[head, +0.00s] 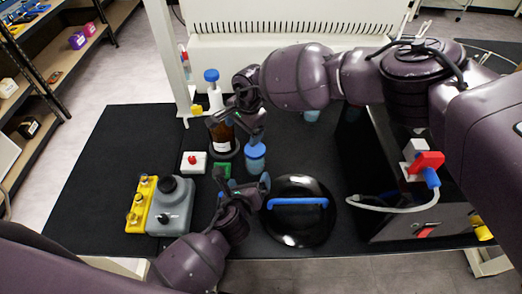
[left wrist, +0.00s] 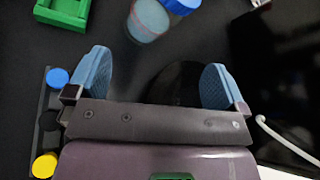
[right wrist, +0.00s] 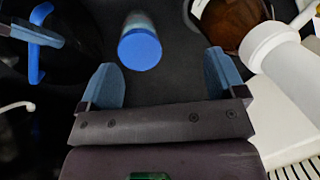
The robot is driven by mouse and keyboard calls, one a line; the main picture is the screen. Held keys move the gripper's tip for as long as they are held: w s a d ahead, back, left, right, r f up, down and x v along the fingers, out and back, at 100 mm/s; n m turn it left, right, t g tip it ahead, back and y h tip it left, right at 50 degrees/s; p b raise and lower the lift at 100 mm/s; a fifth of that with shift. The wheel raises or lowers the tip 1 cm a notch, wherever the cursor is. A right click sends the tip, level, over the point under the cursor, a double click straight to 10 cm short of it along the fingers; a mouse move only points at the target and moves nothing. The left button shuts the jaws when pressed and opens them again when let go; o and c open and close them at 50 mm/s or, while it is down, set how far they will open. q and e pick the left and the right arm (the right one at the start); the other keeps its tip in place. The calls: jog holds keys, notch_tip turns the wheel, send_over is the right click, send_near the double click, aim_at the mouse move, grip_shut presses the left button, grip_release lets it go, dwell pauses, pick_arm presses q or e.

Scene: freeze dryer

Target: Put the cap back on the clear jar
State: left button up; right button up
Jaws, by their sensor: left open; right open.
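The clear jar (head: 255,168) stands upright on the black table and holds pale blue contents. A blue cap (head: 256,150) sits at its top; whether it is fully seated I cannot tell. In the left wrist view the jar (left wrist: 148,22) and cap (left wrist: 184,4) are at the top edge. In the right wrist view the cap (right wrist: 139,49) faces the camera, covering most of the jar (right wrist: 138,21). My left gripper (head: 243,181) is open and empty, low on the near side of the jar. My right gripper (head: 243,130) is open and empty, beyond and above the jar.
A brown bottle (head: 222,137) and a white blue-capped bottle (head: 215,98) stand behind left. A black lid with blue handle (head: 298,203) lies right, near the dark apparatus (head: 420,222).

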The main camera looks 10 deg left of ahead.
aim_at(253, 166)
pick_arm(q)
jog(key=shift+w+a+f+m, duration=0.1)
jog(key=shift+w+m, duration=0.25)
jog(key=shift+m, duration=0.45)
pick_arm(e)
jog(key=shift+w+d+f+n+h, duration=0.1)
jog(key=shift+w+d+n+h, duration=0.4)
jog(key=shift+w+d+n, duration=0.25)
pick_arm(q)
jog(key=shift+a+m, duration=0.1)
jog(key=shift+m, duration=0.4)
pick_arm(e)
jog(key=shift+d+n, duration=0.45)
pick_arm(q)
jog(key=shift+s+m, duration=0.3)
jog(key=shift+m, duration=0.4)
pick_arm(e)
jog(key=shift+s+d+n+h, duration=0.35)
jog(key=shift+s+n+h, duration=0.2)
jog(key=shift+n, duration=0.15)
pick_arm(q)
jog(key=shift+w+m, duration=0.1)
jog(key=shift+m, duration=0.2)
pick_arm(e)
jog(key=shift+w, duration=0.1)
pick_arm(q)
jog(key=shift+x, duration=5.4)
